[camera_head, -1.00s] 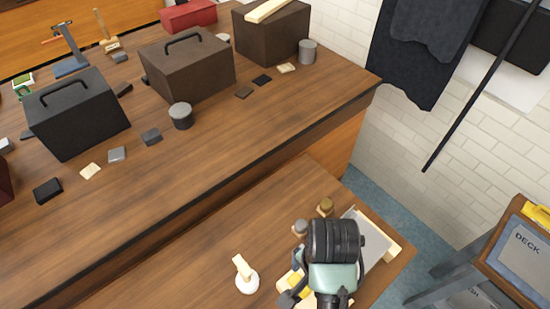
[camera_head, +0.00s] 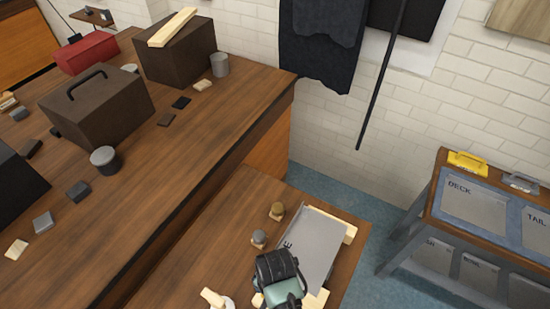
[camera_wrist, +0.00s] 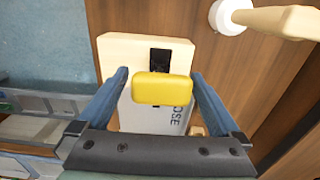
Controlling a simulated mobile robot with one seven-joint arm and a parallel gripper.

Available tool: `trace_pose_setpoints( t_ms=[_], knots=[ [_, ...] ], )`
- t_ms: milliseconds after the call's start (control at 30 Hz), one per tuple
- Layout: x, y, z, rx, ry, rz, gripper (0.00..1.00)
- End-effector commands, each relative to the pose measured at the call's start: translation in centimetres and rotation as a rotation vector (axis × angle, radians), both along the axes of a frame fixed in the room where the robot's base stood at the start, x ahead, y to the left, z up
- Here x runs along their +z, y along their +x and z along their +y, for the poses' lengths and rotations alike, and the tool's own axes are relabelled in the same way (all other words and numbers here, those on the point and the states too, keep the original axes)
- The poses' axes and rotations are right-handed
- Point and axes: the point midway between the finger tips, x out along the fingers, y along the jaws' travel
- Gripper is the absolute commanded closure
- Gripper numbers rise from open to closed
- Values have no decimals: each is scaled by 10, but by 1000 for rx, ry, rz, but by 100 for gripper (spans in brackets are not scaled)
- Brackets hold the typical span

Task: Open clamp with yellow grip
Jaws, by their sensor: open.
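The yellow grip (camera_wrist: 163,88) of the clamp shows in the wrist view, between the two fingers of my open gripper (camera_wrist: 160,95). A dark part of the clamp (camera_wrist: 159,60) lies over a pale wooden block (camera_wrist: 120,50). A grey plate with lettering (camera_wrist: 150,120) is behind the grip. In the head view my gripper's fingers are hidden under my wrist; the grey plate (camera_head: 310,245) and pale wooden pieces show beside it.
A white round base with a pale wooden handle (camera_wrist: 232,15) stands near the gripper. Cases and a grey cup (camera_head: 105,158) stand on the higher bench. A rack with labelled plates (camera_head: 475,205) and another yellow grip (camera_head: 467,162) is at right.

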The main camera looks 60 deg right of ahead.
Motion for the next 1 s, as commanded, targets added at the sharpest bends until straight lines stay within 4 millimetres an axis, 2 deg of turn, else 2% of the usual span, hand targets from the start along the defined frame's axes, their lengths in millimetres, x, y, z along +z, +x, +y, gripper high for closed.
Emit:
trace_pose_setpoints(
  t_ms=[167,433,900,1000],
  knots=[
    [-9,0,0,0,0,0,0],
    [-9,0,0,1,0,0,2],
    [-9,0,0,0,0,0,86],
    [-9,0,0,0,0,0,100]
  ],
)
